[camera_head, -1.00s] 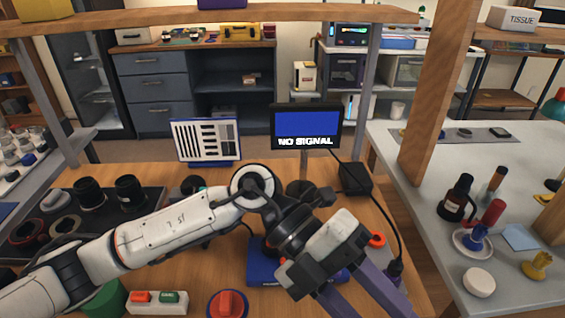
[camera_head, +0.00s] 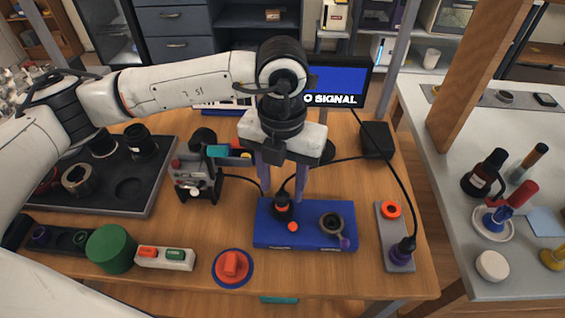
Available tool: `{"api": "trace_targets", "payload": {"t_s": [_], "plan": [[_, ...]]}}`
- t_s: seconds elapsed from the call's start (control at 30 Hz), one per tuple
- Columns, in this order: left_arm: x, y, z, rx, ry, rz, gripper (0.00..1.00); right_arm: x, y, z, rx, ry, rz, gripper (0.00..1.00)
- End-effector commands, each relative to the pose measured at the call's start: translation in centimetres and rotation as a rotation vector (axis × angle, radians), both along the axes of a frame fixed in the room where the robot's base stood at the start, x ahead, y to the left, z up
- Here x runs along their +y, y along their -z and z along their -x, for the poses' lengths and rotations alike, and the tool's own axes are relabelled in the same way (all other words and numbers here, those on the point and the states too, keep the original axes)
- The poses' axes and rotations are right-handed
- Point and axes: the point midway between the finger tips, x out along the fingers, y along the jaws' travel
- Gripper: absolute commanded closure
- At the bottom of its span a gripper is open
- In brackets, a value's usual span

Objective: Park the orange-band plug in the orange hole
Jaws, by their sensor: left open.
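A black plug with an orange band (camera_head: 283,209) stands upright in the left side of a blue box (camera_head: 264,237), with a cable running from it. My left gripper (camera_head: 282,194) is open and points down, one finger on each side of the plug's upper part. I cannot tell whether the fingers touch it. A grey plate (camera_head: 394,229) at the table's right holds the orange-ringed hole (camera_head: 391,210), which is empty. A purple-banded plug (camera_head: 402,252) stands at the plate's near end. My right gripper is not in view.
A round port (camera_head: 332,223) sits on the blue box's right side. A monitor (camera_head: 338,86) stands behind, with a black box (camera_head: 377,140) to its right and cables nearby. The wood between the blue box and grey plate is clear.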

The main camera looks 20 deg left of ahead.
Motion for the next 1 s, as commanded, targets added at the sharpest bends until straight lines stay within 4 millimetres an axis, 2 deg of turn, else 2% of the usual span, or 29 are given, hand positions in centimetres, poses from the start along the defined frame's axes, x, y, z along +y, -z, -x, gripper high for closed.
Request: {"api": "trace_targets", "payload": {"t_s": [0.1,0.3,0.63,0.9,0.93,1.0], "plan": [[0.0,1.8,0.1,0.003,0.001,0.0,0.57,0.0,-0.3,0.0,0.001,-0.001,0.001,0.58],[0.0,3.6,0.1,0.002,0.001,0.001,0.57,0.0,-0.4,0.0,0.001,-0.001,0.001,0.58],[0.0,3.9,0.0,0.0,0.002,0.002,0.57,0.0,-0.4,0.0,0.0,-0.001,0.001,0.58],[0.0,3.9,0.0,0.0,0.002,0.002,1.0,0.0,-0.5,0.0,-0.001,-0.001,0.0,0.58],[0.0,3.9,0.0,0.0,0.002,0.002,0.83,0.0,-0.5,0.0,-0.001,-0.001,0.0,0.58],[0.0,3.9,0.0,0.0,0.002,0.002,0.95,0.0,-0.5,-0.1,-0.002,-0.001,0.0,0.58]]}}
